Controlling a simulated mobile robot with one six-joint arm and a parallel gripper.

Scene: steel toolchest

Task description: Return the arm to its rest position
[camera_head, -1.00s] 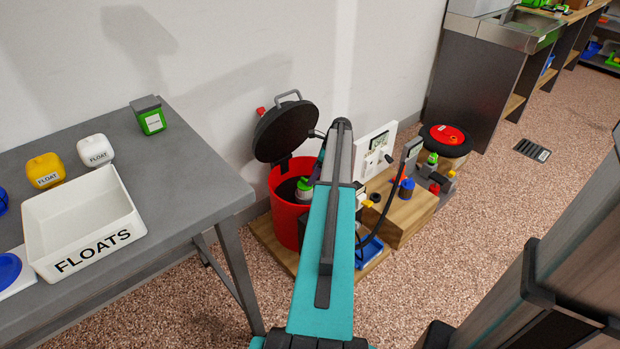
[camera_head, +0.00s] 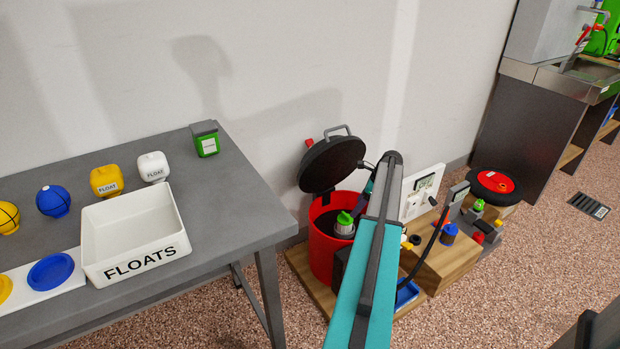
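My teal and dark grey arm reaches up from the bottom of the head view, in front of the red bin and the wooden boxes. Its far end is a dark rounded joint against the wall. I cannot see anything held.
A grey table (camera_head: 236,215) on the left bears a white FLOATS tray (camera_head: 183,247), yellow, white and blue floats and a green container (camera_head: 206,139). A red bin (camera_head: 324,254) with its black lid (camera_head: 331,163) raised stands beside it. A wooden box (camera_head: 449,262) sits right of my arm.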

